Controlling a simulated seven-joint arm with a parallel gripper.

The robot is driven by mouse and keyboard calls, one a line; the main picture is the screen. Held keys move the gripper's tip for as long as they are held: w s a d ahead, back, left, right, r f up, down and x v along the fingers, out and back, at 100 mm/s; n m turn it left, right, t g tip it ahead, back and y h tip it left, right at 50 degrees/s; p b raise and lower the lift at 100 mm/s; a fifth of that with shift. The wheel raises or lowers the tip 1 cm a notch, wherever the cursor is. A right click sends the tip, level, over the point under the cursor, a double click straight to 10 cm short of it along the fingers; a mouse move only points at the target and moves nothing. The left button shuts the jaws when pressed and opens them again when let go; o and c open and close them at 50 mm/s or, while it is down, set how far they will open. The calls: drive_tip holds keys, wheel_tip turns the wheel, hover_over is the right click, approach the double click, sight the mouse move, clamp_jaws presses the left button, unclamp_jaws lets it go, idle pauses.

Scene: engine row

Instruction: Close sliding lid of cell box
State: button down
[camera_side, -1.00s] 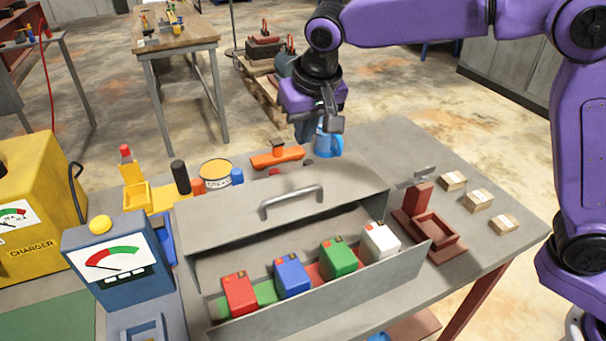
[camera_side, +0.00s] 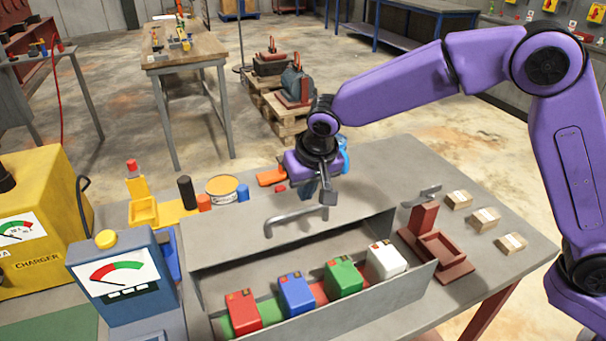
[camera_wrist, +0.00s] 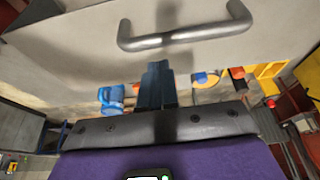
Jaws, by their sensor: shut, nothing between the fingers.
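The cell box is a grey metal box (camera_side: 405,293) on the table, with a row of red, blue, green and white cells (camera_side: 297,294) showing in its open front part. Its flat sliding lid (camera_side: 222,248) covers the rear part and bears a grey bar handle (camera_side: 296,219). The handle also shows at the top of the wrist view (camera_wrist: 185,37). My gripper (camera_side: 333,197) is shut and empty, just behind and above the lid near the right end of the handle. In the wrist view its closed fingers (camera_wrist: 156,84) point at the lid, apart from the handle in the picture. Whether the fingers touch the lid I cannot tell.
A blue meter (camera_side: 125,281) and yellow charger (camera_side: 40,220) stand left of the box. A dark red stand (camera_side: 437,246) and small cartons (camera_side: 485,218) are at the right. Bottles, a tin (camera_side: 222,186) and an orange tool (camera_side: 271,177) lie behind the lid.

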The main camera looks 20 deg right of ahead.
drive_tip(key=shift+s+f, duration=0.15)
drive_tip(key=shift+s, duration=0.6)
drive_tip(key=shift+s, duration=0.1)
